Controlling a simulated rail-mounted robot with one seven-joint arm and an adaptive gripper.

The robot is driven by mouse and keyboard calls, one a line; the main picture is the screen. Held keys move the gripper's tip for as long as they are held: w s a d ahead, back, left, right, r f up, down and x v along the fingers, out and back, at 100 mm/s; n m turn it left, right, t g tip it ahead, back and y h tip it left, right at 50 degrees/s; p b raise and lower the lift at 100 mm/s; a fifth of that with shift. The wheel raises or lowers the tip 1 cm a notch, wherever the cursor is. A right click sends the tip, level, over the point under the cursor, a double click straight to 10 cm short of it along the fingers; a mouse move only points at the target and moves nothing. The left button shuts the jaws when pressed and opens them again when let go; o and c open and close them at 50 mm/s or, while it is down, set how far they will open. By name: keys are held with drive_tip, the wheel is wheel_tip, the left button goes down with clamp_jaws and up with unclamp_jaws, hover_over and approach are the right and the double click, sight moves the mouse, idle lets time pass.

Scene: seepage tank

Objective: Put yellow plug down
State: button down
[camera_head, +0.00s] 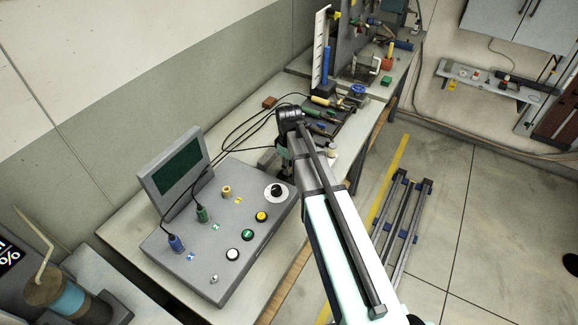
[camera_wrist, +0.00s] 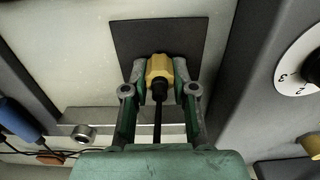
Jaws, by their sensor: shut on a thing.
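My gripper (camera_wrist: 160,76) has green fingers, shut on the yellow plug (camera_wrist: 159,66) in the wrist view. The plug has a black collar, and a dark cable runs from it back toward my palm. The plug is over a dark square pad (camera_wrist: 188,32) on the pale bench top; I cannot tell whether it touches the pad. In the head view my arm hides the plug and most of the gripper, beside the right rear corner of the grey control box (camera_head: 222,225).
The box carries a blue plug (camera_head: 176,243), a green plug (camera_head: 202,214), a yellowish socket (camera_head: 227,192), several buttons, a dial (camera_head: 276,192) and a raised screen (camera_head: 178,172). Its side wall is close to the gripper's right in the wrist view. Tools (camera_head: 322,114) lie farther back.

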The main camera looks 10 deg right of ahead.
drive_tip(key=shift+f, duration=0.3)
drive_tip(key=c, duration=0.9)
unclamp_jaws()
drive_tip(key=shift+r, duration=0.5)
wheel_tip(320, 180, up, 12)
drive_tip(key=b, duration=0.3)
drive_tip(key=shift+f+b, duration=0.15)
drive_tip(key=shift+b, duration=0.2)
